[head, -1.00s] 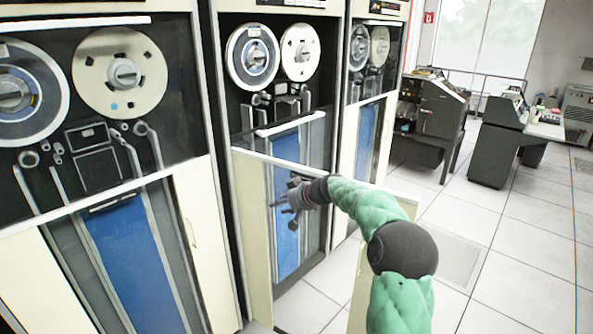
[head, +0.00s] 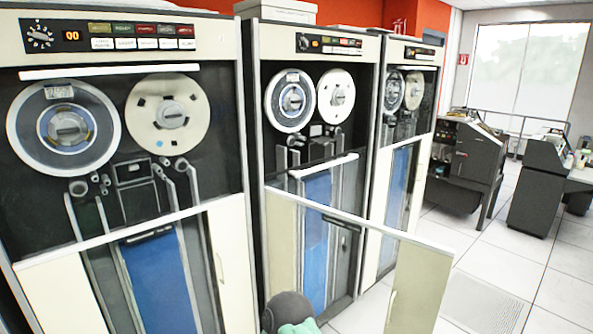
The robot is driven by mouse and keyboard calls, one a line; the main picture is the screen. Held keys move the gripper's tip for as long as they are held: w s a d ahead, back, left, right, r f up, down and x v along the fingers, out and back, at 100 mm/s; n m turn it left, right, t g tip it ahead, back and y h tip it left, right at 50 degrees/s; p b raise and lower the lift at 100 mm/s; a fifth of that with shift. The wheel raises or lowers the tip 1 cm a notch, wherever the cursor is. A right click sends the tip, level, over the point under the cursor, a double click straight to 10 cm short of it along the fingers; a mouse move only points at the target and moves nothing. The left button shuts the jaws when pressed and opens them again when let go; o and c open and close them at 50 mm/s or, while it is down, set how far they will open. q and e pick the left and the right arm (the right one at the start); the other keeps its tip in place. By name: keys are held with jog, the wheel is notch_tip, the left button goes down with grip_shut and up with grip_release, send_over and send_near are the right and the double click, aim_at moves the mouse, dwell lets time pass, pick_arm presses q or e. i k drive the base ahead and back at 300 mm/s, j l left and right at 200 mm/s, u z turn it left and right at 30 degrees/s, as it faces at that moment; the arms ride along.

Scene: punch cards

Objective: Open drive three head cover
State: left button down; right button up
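Three tape drives stand in a row: a near left drive (head: 224,120), a middle drive (head: 250,75) and a far right drive (head: 437,75). I cannot read which is numbered three. The middle drive's lower door (head: 418,285) is swung out towards me. Its white window bar (head: 323,165) sits low, beneath the two reels, with its dark tape-head area (head: 316,140) above. The left drive's white bar (head: 110,70) sits high, above its reels. Neither gripper shows; only a dark joint and green sleeve of my arm (head: 290,312) show at the bottom.
The open door juts into the space before the middle and right drives. A dark grey machine (head: 465,160) and a desk (head: 545,185) stand at the right. White floor tiles (head: 500,260) are clear between them and the drives.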

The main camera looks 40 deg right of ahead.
aim_at(324, 140)
jog(key=u, duration=2)
jog(key=k+l+u, duration=0.35)
jog(key=k, duration=0.4)
jog(key=k+u, duration=0.4)
jog(key=k, duration=0.35)
jog(key=k+u, duration=0.2)
jog(key=k, duration=0.3)
jog(key=k+u, duration=0.25)
jog(key=k, duration=0.25)
jog(key=k+j+u, duration=0.2)
jog(key=k, duration=0.3)
jog(key=k+j+u, duration=0.2)
jog(key=k, duration=0.25)
jog(key=k+l+z, duration=0.1)
jog(key=k+l, duration=0.2)
jog(key=k, duration=0.3)
jog(key=k+l+z, duration=0.1)
jog(key=k+l, duration=0.3)
jog(key=k, duration=0.15)
